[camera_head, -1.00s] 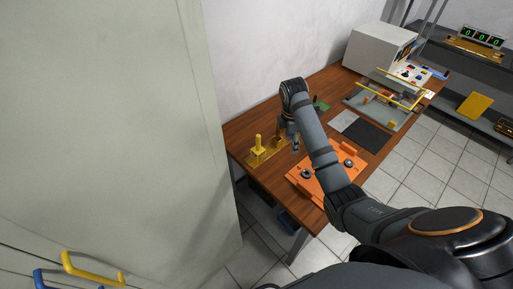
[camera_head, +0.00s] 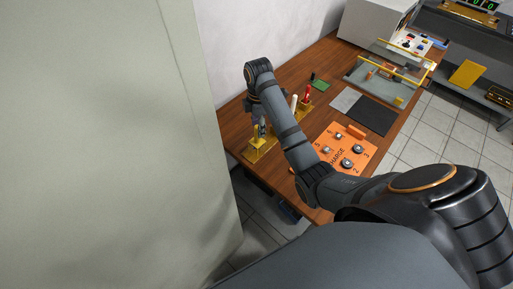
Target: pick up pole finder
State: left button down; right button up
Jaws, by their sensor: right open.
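A long yellow rack (camera_head: 264,150) stands on the wooden table near the wall. A yellow-handled tool (camera_head: 256,141) stands upright at its near end. A white tool (camera_head: 294,102) and a red tool (camera_head: 307,95) stand upright towards its far end. I cannot tell by sight which of these is the pole finder. My right gripper (camera_head: 262,130) points down over the rack, just beyond the yellow tool. It is open, its fingers small and partly hidden by the arm. My left gripper is not in view.
An orange charge board (camera_head: 335,162) with numbered round pieces lies to the right of my arm. Grey and black mats (camera_head: 371,114) and a clear-sided frame (camera_head: 378,80) lie farther back. A tall pale cabinet (camera_head: 110,140) fills the left side.

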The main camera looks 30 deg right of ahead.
aim_at(257, 138)
jog(key=shift+s+f+b, duration=0.15)
jog(key=shift+f+b, duration=0.15)
jog(key=f+b, duration=0.2)
jog(key=f, duration=0.1)
jog(key=f+b, duration=0.1)
jog(key=shift+a+f+b, duration=0.2)
jog(key=shift+a+b, duration=0.05)
jog(key=shift+b, duration=0.1)
jog(key=shift+r, duration=0.1)
jog(key=shift+s, duration=0.1)
jog(key=c, duration=0.4)
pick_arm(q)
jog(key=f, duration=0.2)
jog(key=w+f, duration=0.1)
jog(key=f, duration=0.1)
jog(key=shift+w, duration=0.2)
pick_arm(e)
grip_shut()
